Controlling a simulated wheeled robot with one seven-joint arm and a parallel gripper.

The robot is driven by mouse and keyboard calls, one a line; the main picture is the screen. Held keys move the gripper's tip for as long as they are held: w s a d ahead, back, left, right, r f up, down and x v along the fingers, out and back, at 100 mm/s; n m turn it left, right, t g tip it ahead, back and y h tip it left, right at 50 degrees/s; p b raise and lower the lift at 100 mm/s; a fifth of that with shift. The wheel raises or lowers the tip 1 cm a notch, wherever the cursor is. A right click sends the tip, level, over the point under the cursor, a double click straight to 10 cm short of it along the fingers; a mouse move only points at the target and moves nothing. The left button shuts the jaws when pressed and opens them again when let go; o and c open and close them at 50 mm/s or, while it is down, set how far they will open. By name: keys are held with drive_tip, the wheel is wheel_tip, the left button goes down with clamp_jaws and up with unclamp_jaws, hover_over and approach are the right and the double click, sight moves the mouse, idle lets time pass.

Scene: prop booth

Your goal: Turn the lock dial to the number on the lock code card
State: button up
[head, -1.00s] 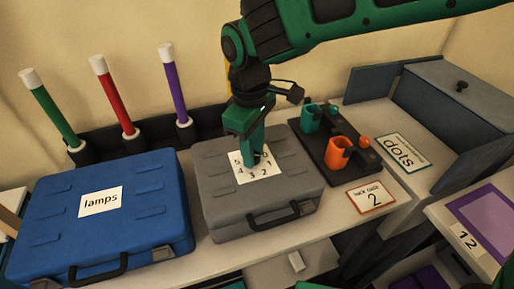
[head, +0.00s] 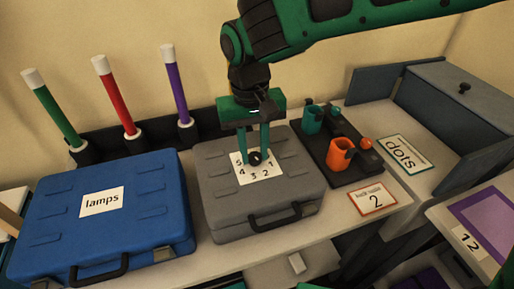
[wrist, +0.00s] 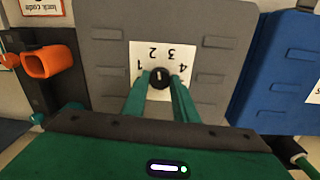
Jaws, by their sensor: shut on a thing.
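The grey case (head: 225,205) lies flat on the bench with a white number sheet (head: 243,176) on its lid. The black dial (head: 255,158) sits on that sheet, ringed by the numbers. My gripper (head: 255,155) points down with its green fingers shut on the dial, one finger on each side. In the wrist view the dial (wrist: 160,78) shows a small white mark on the side of 2 and 3; I cannot tell exactly which number it meets. The lock code card (head: 373,199), red-edged, reads 2 and lies right of the case.
A blue case (head: 60,220) labelled "lamps" stands to the left. A dark rack with a teal cup (head: 312,120) and an orange cup (head: 340,156) is close on the right. Green, red and purple rods (head: 177,95) stand behind.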

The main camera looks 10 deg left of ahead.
sight(255, 155)
drive_tip(key=shift+w+d+f+m, duration=0.1)
drive_tip(key=shift+d+m, duration=0.2)
drive_tip(key=shift+m, duration=0.2)
drive_tip(key=o, duration=1.1)
drive_tip(key=shift+c, duration=0.2)
drive_tip(key=shift+a, duration=0.1)
drive_tip(key=shift+r, duration=0.2)
wheel_tip(255, 155, up, 10)
drive_tip(key=shift+a+r, duration=0.15)
drive_tip(key=shift+r, duration=0.05)
